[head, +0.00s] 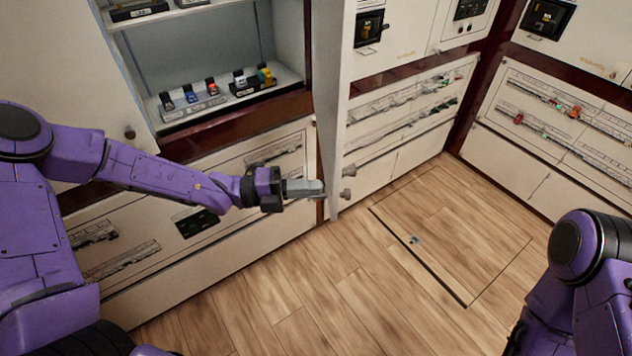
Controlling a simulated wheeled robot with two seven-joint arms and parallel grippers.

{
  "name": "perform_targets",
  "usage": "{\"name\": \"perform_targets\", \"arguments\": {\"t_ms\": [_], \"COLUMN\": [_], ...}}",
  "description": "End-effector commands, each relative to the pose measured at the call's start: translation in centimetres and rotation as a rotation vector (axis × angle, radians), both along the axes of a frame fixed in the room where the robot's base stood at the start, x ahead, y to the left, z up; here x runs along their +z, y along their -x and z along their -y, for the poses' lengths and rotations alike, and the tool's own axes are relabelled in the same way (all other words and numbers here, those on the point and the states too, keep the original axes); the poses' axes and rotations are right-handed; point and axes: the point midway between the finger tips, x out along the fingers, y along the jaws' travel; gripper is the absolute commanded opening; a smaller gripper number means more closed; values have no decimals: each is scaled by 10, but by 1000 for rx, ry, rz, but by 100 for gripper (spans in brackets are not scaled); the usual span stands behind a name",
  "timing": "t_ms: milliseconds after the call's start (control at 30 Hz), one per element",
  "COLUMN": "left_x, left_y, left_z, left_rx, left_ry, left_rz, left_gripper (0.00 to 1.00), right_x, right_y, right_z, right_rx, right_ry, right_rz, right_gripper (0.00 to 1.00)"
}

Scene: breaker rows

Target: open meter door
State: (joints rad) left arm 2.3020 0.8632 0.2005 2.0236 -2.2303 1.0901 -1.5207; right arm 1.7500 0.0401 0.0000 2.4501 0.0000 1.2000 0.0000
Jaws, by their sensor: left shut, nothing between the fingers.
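A tall pale door panel (332,110) stands swung out from the cabinet, seen nearly edge-on, with the compartment to its left uncovered. No label on the panel is readable. My left gripper (316,188) is shut and empty, its tips at the left side of the panel's lower part. I cannot tell whether they touch it. Two small knobs (348,195) show just right of the panel's edge. My right arm shows at the lower right; its gripper is not in view.
Shelves (235,98) in the uncovered compartment hold small coloured devices. More cabinets with breaker rows (410,105) stand behind and at the right. The wooden floor (340,290) is clear, with a rectangular hatch outline (455,235) in it.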

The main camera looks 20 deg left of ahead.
Motion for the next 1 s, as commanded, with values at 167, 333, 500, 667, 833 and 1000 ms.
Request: {"name": "perform_targets", "arguments": {"t_ms": [167,333,500,667,833,1000], "left_x": [0,0,0,-4,-11,-16], "left_y": [-6,-7,-7,-9,-19,-43], "left_z": [14,15,15,24,55,106], "left_rx": [-1,1,0,-2,-5,-2], "left_ry": [-1,0,0,1,-2,-5], "left_rz": [0,0,0,1,3,6], "left_gripper": [0,0,0,0,0,0], "right_x": [6,6,5,-6,-39,-87], "right_y": [0,0,0,0,0,0], "right_z": [0,0,0,0,0,0], "right_rx": [0,0,0,0,0,0], "right_ry": [0,0,0,0,0,0], "right_rz": [0,0,0,0,0,0], "right_gripper": [60,60,60,60,60,60]}}
